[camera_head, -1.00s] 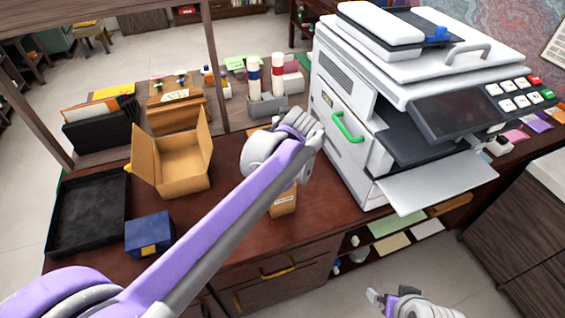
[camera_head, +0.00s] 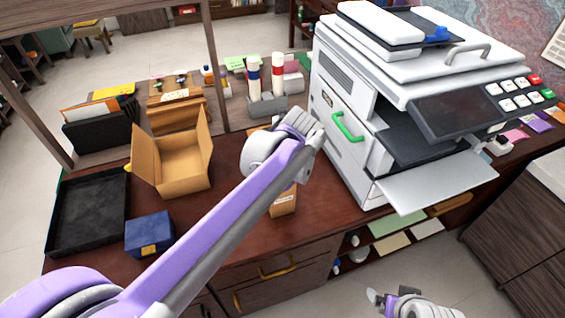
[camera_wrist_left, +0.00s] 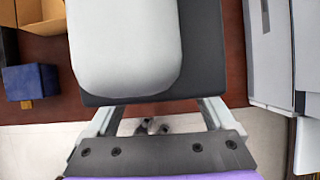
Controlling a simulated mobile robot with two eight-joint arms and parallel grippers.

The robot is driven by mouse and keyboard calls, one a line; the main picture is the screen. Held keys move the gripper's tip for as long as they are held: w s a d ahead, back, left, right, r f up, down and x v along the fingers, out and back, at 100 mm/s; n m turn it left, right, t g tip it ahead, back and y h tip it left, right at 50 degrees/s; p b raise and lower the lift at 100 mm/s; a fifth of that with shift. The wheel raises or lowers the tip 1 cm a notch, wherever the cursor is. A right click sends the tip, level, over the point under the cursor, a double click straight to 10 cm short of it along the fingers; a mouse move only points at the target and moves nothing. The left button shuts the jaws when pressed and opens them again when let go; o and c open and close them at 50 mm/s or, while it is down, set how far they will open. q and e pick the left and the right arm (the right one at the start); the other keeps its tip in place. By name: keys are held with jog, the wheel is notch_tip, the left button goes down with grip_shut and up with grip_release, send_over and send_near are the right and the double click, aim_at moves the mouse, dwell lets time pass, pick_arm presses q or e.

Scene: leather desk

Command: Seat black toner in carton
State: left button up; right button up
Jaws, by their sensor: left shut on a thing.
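The open brown carton (camera_head: 180,168) stands on the desk left of my left arm, flaps up. My left gripper (camera_head: 314,137) is above the desk in front of the printer, mostly hidden by its own wrist in the head view. In the left wrist view my left gripper (camera_wrist_left: 160,112) is shut on a dark block, which I take to be the black toner (camera_wrist_left: 206,62). A pale rounded shape covers much of it. The carton's edge (camera_wrist_left: 38,12) shows at upper left there. My right gripper (camera_head: 380,299) is low at the bottom right, empty; its jaw opening is unclear.
A blue box (camera_head: 149,235) and a black tray (camera_head: 88,212) lie left of and in front of the carton. A small orange-brown box (camera_head: 284,203) stands under my left arm. The printer (camera_head: 340,110) with its green handle fills the right. Bare desk (camera_head: 225,165) lies between carton and arm.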

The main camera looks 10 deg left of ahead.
pick_arm(q)
jog(key=shift+f, duration=0.4)
jog(key=shift+f+b, duration=1.95)
jog(key=shift+f, duration=0.85)
jog(key=o, duration=1.5)
